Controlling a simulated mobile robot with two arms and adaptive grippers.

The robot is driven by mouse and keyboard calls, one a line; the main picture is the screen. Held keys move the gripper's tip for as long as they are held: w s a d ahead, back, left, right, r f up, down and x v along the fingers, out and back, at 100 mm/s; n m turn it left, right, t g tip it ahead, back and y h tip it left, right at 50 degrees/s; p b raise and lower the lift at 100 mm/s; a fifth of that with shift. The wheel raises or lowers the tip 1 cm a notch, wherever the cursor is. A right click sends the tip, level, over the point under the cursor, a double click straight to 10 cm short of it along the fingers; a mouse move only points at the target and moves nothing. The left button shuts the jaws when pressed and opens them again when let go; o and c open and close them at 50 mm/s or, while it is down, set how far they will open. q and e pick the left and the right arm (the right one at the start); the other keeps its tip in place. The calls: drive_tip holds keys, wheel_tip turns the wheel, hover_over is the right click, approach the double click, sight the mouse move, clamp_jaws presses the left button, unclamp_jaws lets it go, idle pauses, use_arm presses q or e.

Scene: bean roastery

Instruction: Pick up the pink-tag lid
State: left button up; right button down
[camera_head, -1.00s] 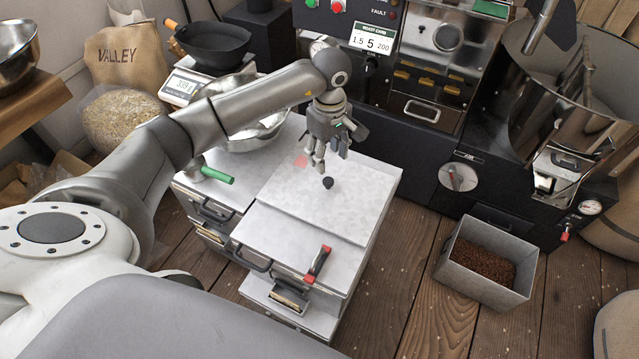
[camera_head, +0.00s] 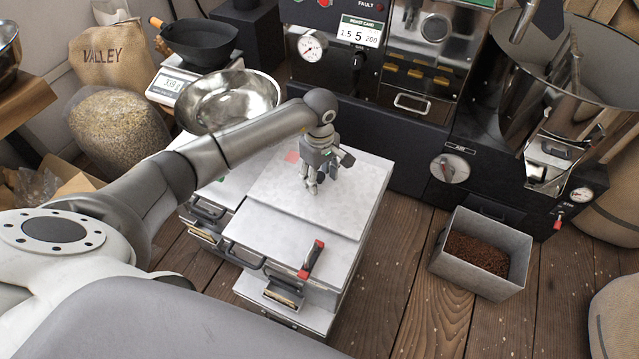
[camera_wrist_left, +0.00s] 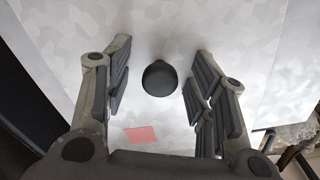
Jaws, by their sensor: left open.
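The pink-tag lid (camera_head: 341,221) is a flat, pale grey metal plate on top of the cabinet, with a pink square tag (camera_head: 291,156) near its back left. My left gripper (camera_head: 311,190) is over the lid, pointing down, and hides the knob in the head view. In the left wrist view, the round black knob (camera_wrist_left: 159,78) stands between the two open fingers (camera_wrist_left: 156,92), with a gap on each side. The pink tag (camera_wrist_left: 141,135) lies below it there. My right gripper is not in view.
A red-ended handle (camera_head: 311,260) is at the cabinet's front. A steel bowl (camera_head: 240,95) and a scale (camera_head: 172,84) stand behind my left arm. The roaster (camera_head: 400,150) is close behind the cabinet.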

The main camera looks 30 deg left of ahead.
use_arm(q)
clamp_jaws()
drive_tip(key=shift+r, duration=0.15)
